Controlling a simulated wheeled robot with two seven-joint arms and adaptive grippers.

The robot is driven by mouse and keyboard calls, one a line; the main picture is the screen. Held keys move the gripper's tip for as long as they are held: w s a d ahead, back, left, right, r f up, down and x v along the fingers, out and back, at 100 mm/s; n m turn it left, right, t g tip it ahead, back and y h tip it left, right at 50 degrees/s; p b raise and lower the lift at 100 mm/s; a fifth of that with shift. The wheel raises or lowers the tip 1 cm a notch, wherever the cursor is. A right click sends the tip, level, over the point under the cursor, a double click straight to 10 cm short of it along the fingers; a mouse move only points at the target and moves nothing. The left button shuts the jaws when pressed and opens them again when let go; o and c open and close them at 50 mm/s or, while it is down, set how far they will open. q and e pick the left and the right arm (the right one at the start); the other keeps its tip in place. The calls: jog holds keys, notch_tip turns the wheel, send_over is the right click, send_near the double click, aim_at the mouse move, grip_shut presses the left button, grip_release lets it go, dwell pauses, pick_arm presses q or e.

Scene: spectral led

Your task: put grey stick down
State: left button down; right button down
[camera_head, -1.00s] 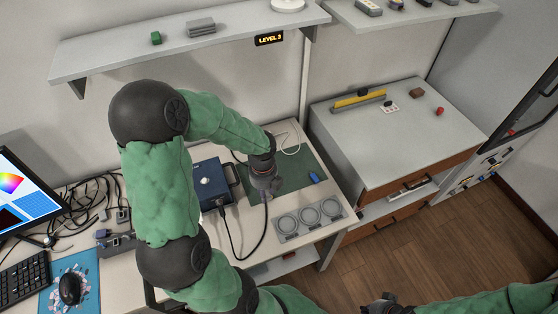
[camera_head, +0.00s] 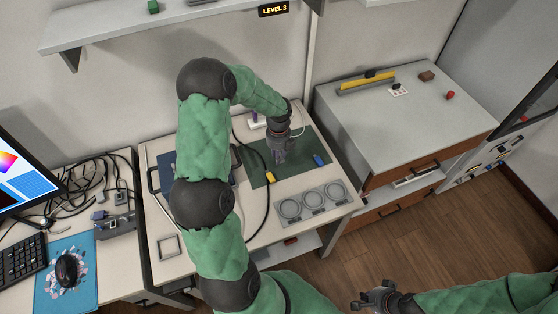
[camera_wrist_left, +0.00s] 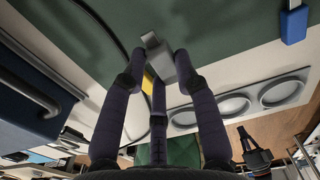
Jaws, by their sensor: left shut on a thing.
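The grey stick (camera_wrist_left: 160,62) is held between the fingertips of my left gripper (camera_wrist_left: 160,76) in the left wrist view, with its narrow end pointing away from the fingers. In the head view my left gripper (camera_head: 280,154) is over the green mat (camera_head: 303,172), and the stick is hard to make out there. I cannot tell whether the stick touches the mat. A blue stick (camera_head: 319,160) lies at the mat's right side. A yellow stick (camera_head: 269,177) lies near its front edge. My right gripper (camera_head: 376,297) is at the bottom, away from the table; its opening is unclear.
A grey holder with three round rings (camera_head: 313,204) is in front of the mat. A black cable (camera_head: 266,210) curves left of it. A dark blue box (camera_head: 167,174) is partly hidden by my left arm. The grey cabinet top (camera_head: 400,125) stands at right.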

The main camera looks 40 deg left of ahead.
pick_arm(q)
jog(key=shift+w+a+f+b, duration=0.15)
jog(key=shift+f+b, duration=0.3)
jog(key=shift+f, duration=0.55)
jog(key=shift+w+a+f+b, duration=0.15)
jog(key=shift+f+b, duration=0.3)
jog(key=shift+f, duration=0.5)
jog(key=shift+d, duration=0.15)
jog(key=shift+f, duration=0.15)
jog(key=c, duration=0.9)
grip_release()
jog(key=shift+c, duration=0.2)
notch_tip(320, 180, up, 12)
jog(key=p, duration=0.4)
